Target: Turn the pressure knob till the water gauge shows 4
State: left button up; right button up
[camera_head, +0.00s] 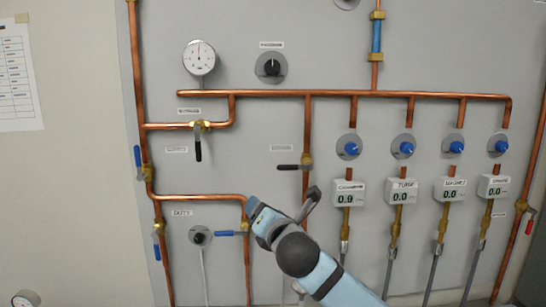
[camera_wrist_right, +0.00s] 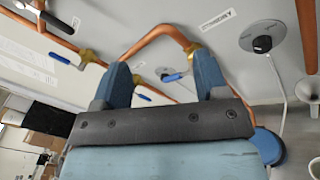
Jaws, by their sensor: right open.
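The pressure knob (camera_head: 271,67) is a black knob on a grey round plate on the upper panel, with a small label above it. Left of it is a round white dial gauge (camera_head: 199,58) with a red needle pointing about straight up; its figures are too small to read. My right gripper (camera_head: 283,203) is well below the knob, in front of the lower pipework, with its jaws apart and nothing seen between them. In the right wrist view its two blue fingers (camera_wrist_right: 163,80) are spread in front of a copper pipe bend. My left gripper is not in view.
Copper pipes (camera_head: 340,94) cross the panel, with a black lever valve (camera_head: 198,142) below the gauge and another (camera_head: 293,166) near my right gripper. A blue-handled valve (camera_head: 231,233) is close beside the gripper. Several blue knobs (camera_head: 348,146) with digital readouts (camera_head: 347,193) stand at right.

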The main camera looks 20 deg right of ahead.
notch_tip(320, 180, up, 13)
jog(key=d+n+t+h, duration=0.1)
jog(key=n+t+h, duration=0.1)
jog(key=n, duration=0.2)
jog(key=n+t+h, duration=0.2)
jog(key=n+h, duration=0.1)
send_near(273, 68)
jog(key=p+x, duration=0.4)
jog(key=x, duration=0.4)
jog(key=shift+r+p, duration=0.1)
jog(key=shift+p, duration=0.2)
jog(key=shift+w+r, duration=0.15)
jog(key=shift+w, duration=0.35)
jog(key=shift+c, duration=1.3)
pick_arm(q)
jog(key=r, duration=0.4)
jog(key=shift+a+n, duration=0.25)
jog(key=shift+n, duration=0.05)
pick_arm(e)
jog(key=c, duration=0.7)
